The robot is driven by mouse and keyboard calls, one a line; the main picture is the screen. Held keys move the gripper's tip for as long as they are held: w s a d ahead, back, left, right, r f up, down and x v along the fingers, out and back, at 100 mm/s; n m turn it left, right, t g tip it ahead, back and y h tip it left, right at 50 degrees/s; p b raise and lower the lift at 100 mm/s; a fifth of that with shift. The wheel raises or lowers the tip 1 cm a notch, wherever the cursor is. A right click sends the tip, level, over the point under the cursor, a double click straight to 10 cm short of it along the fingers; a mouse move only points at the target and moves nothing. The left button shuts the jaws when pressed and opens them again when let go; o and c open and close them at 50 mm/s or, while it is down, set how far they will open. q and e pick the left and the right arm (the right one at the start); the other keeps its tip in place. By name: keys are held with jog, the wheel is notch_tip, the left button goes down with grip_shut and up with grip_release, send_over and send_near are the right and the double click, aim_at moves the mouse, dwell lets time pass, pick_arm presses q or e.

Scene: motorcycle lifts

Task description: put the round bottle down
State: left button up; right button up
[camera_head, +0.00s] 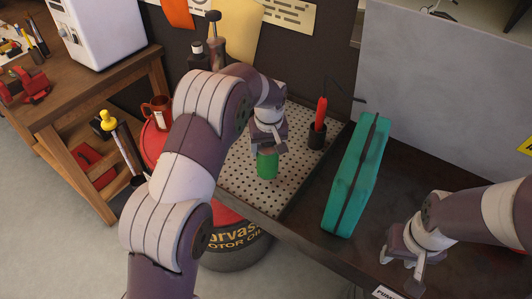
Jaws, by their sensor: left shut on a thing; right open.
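The round bottle (267,165) is green and looks upright over the perforated grey metal tray (236,178) in the head view. My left gripper (267,148) is shut on its upper part from above, so the gripper hides the bottle's top. I cannot tell whether the bottle's base touches the tray. My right gripper (402,275) is open and empty over the dark bench at the lower right.
A teal case (357,175) stands on the bench just right of the tray. A black cup (317,136) with a red-handled tool (320,114) is at the tray's back right. The tray's front is clear.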

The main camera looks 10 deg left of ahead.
pick_arm(q)
jog(key=f, duration=0.1)
jog(key=f+p, duration=0.2)
jog(key=shift+w+a+f, duration=0.25)
jog(key=shift+w+f, duration=0.15)
jog(key=shift+s+f, duration=0.15)
jog(key=shift+f, duration=0.1)
jog(key=shift+s, duration=0.1)
jog(key=shift+f, duration=0.2)
jog(key=o, duration=1.3)
jog(key=shift+f, duration=0.1)
jog(key=shift+o, duration=0.2)
